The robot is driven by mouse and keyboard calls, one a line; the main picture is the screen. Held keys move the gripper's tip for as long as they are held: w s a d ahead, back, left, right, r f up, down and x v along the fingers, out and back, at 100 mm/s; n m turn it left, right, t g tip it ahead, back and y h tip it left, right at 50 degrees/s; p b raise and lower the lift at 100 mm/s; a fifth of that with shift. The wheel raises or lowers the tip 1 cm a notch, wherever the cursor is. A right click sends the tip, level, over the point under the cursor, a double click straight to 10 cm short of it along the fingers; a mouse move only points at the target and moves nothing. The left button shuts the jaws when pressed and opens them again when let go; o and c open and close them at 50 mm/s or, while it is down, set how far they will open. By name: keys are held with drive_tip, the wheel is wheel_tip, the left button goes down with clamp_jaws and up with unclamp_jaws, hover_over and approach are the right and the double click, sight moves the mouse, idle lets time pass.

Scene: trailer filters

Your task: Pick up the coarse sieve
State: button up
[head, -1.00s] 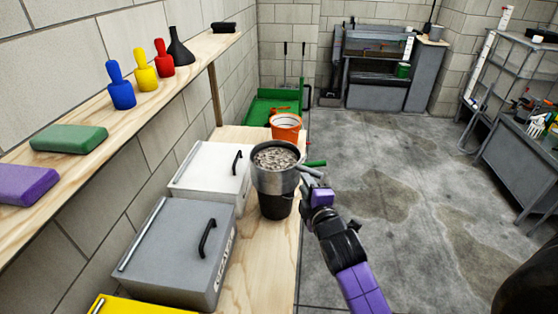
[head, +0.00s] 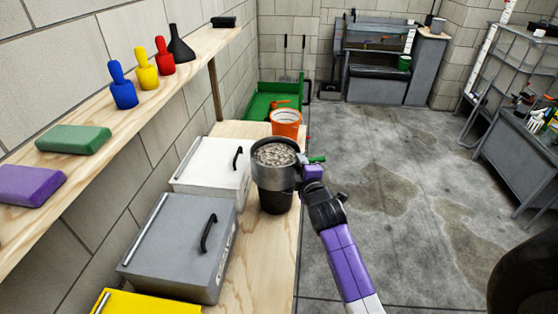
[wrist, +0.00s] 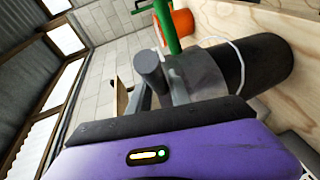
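A grey metal sieve-like vessel (head: 274,175) full of gravel (head: 275,154) sits on a black bucket (head: 276,202) on the wooden bench. I take it for the coarse sieve. The dark bucket also shows in the wrist view (wrist: 258,66). A grey rod-like handle (wrist: 151,70) points toward the wrist camera, and a green handle (wrist: 166,25) stands beyond it. The green handle also shows in the head view (head: 317,159). My gripper (head: 302,174) is at the vessel's right side, by the grey handle.
An orange bucket (head: 286,124) stands behind. A white box (head: 213,168), a grey box (head: 180,246) and a yellow box (head: 140,304) line the bench's left side. A shelf (head: 120,125) with coloured scoops and blocks runs above.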

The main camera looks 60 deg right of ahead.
clamp_jaws()
drive_tip(key=shift+r, duration=0.15)
drive_tip(key=shift+r, duration=0.1)
